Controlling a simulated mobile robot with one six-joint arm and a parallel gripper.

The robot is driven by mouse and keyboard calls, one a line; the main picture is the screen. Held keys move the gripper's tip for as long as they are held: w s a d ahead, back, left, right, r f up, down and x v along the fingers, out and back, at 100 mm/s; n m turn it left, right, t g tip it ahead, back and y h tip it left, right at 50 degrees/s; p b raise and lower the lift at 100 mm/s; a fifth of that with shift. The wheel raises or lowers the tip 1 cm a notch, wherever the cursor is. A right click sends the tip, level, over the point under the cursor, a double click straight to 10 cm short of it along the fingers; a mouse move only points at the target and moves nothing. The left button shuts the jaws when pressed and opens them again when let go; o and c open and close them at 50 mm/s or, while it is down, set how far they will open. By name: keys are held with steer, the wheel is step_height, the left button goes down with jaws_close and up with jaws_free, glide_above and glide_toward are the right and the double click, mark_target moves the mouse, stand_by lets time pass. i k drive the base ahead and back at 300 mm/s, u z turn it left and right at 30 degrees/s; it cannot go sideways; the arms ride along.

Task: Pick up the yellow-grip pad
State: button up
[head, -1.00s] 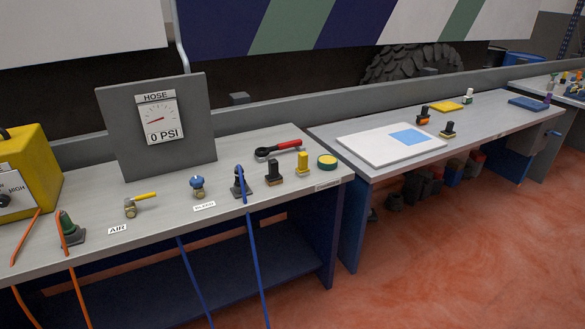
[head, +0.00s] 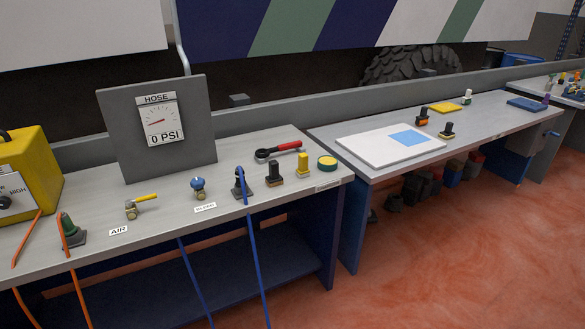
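A small upright piece with a yellow grip (head: 303,162) on a low tan-brown base stands near the right end of the near bench; it looks like the yellow-grip pad. A similar piece with a black grip (head: 274,171) stands just left of it. My gripper is not in view.
The near bench (head: 150,240) also holds a gauge panel (head: 160,135), a yellow machine (head: 30,165), valves and hoses. Blue and orange hoses hang over its front edge. The second bench (head: 400,175) holds a white board (head: 375,148) and small pads. Red floor in front is clear.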

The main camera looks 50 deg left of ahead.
mark_target(302, 171)
steer(key=z, duration=0.1)
steer(key=k, duration=0.2)
steer(key=u, duration=2.85)
steer(key=k, duration=0.7)
steer(key=z, duration=0.2)
steer(key=i, duration=1.1)
steer(key=z, duration=0.1)
